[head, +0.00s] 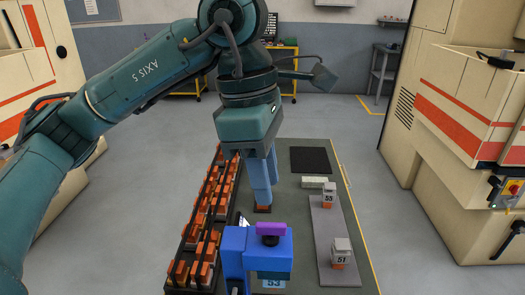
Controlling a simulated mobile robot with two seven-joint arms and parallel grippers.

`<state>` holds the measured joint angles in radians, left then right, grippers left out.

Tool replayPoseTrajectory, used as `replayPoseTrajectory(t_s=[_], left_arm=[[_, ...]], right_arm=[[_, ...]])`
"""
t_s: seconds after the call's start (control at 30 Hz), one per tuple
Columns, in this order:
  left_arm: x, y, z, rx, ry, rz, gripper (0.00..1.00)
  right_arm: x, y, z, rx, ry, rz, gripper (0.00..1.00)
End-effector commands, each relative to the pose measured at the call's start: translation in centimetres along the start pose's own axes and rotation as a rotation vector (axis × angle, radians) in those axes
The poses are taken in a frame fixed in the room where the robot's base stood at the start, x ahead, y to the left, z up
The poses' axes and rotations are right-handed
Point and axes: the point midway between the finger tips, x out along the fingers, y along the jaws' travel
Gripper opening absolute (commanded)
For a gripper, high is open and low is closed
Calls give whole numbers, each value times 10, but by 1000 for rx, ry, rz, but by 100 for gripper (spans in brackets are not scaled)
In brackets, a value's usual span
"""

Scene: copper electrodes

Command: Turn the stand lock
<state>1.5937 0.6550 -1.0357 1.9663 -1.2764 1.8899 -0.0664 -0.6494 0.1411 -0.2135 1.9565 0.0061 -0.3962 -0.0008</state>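The stand (236,262) is a blue block-like fixture at the bottom centre of the head view. Its lock is a purple piece (271,228) on top, with a dark round part beneath it. A label reading 53 (272,282) shows below the stand's front. My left gripper (263,204) hangs behind the stand, blue fingers pointing down, apart from the purple lock. A small brown-orange block (263,209) is at its fingertips; whether the fingers hold it is unclear. My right gripper is not in view.
Racks of orange electrodes (208,225) line the table's left side. A grey plate (325,270) on the right carries holders marked 55 (328,196) and 51 (342,252). A black mat (310,160) lies at the back right. Cream machines (460,120) flank the table.

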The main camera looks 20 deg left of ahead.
Motion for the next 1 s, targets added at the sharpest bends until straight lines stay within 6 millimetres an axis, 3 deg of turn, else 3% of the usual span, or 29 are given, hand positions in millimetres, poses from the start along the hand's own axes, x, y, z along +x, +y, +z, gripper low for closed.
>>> replayPoseTrajectory(t_s=[0.17, 0.77, 1.0], left_arm=[[1, 4, -7, -7, 33, 32, 30], [71, 5, -8, -6, 29, 29, 30], [70, 5, -7, -6, 28, 29, 30]], right_arm=[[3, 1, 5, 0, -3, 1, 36], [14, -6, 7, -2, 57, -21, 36], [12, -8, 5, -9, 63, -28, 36]])
